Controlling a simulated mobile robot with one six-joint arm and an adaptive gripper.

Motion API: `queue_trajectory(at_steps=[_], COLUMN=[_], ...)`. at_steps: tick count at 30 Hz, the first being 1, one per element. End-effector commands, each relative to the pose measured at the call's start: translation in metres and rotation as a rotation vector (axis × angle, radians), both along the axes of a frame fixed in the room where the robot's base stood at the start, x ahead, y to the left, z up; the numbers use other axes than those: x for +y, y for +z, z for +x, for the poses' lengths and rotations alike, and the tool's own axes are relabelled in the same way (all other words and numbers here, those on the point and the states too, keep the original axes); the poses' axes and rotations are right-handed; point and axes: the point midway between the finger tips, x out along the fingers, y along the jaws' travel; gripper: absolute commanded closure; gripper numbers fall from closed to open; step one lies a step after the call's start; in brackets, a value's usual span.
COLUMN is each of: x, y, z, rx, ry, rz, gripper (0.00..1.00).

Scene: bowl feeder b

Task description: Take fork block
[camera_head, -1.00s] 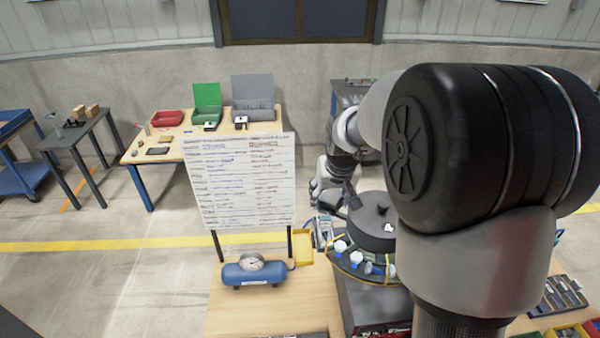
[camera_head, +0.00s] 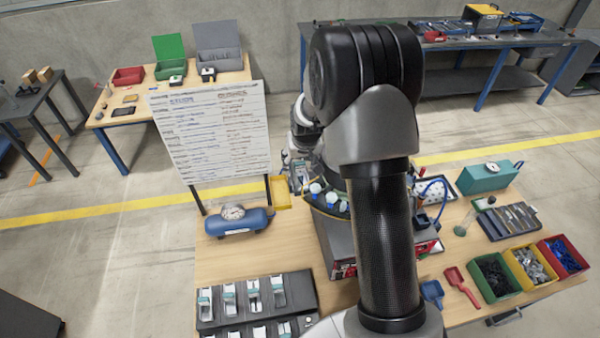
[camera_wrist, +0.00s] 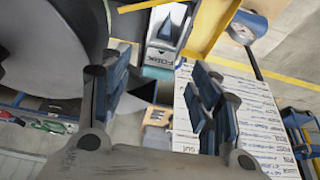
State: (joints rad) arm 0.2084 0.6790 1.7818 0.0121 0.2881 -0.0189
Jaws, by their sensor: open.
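The fork block (camera_wrist: 165,40), grey-white and teal with a printed label, is at the top of the wrist view. It stands beyond my gripper (camera_wrist: 160,78), in line with the gap between the fingers. My gripper is open, with its blue-padded fingers apart and no object between them; the block appears beyond the tips. In the head view, my arm hides most of the gripper and the feeder area, and I cannot make out the block there.
The feeder's round grey bowl (camera_wrist: 40,50) is close on the left in the wrist view. A yellow tray (camera_head: 281,193), a written board (camera_head: 210,125) and a blue gauge tank (camera_head: 238,222) stand nearby. A black rack (camera_head: 308,282) holds several white-teal pieces.

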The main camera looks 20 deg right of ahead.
Motion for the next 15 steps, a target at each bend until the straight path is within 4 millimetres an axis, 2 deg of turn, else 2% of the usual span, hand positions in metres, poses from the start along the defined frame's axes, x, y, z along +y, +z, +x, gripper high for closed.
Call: queue_trajectory(at_steps=[3,7,15], x=[-0.003,-0.004,-0.004], y=[-0.019,-0.034,-0.039], z=[0.002,0.009,0.012], rx=[0.005,0.001,-0.002], ry=[-0.001,0.0,0.001], rz=[0.001,0.0,-0.001], gripper=[0.43,0.43,0.43])
